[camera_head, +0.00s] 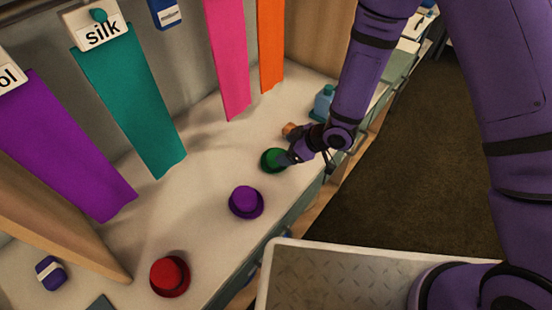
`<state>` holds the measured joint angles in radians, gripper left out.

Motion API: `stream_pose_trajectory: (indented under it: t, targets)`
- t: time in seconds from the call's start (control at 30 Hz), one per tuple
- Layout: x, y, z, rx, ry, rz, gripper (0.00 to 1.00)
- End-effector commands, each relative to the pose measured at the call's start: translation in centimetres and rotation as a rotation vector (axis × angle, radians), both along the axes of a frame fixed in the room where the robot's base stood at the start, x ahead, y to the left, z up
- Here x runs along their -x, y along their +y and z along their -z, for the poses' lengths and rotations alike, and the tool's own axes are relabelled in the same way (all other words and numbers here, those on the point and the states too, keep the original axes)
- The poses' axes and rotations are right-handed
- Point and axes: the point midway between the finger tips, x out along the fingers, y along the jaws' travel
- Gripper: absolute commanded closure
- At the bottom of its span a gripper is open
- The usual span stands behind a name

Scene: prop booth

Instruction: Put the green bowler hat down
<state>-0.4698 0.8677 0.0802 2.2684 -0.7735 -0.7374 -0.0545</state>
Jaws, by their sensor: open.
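The green bowler hat (272,160) is on the pale counter (212,215), brim down, in the middle right of the head view. My gripper (291,157) is at the right side of the hat, and its fingers partly cover that side. The gripper is open. I cannot tell whether a finger touches the hat. A purple bowler hat (246,202) and a red bowler hat (170,276) stand on the counter nearer the front left.
Cloth strips hang at the back, one teal (130,105) under a "silk" sign. The counter between the hats is clear. Its front edge runs close to the hats.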

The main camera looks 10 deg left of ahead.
Motion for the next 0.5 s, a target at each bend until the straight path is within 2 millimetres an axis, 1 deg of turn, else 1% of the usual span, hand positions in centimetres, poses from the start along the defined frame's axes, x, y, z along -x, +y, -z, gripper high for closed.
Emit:
stream_pose_trajectory:
  t: [0.17,0.37,0.5]
  targets:
    - [0.0,0.7,0.9,0.002,0.001,-0.002,0.19]
    - [-0.1,2.3,3.2,0.002,0.0,-0.003,0.19]
    - [-0.5,3.2,4.1,0.001,0.0,-0.001,0.19]
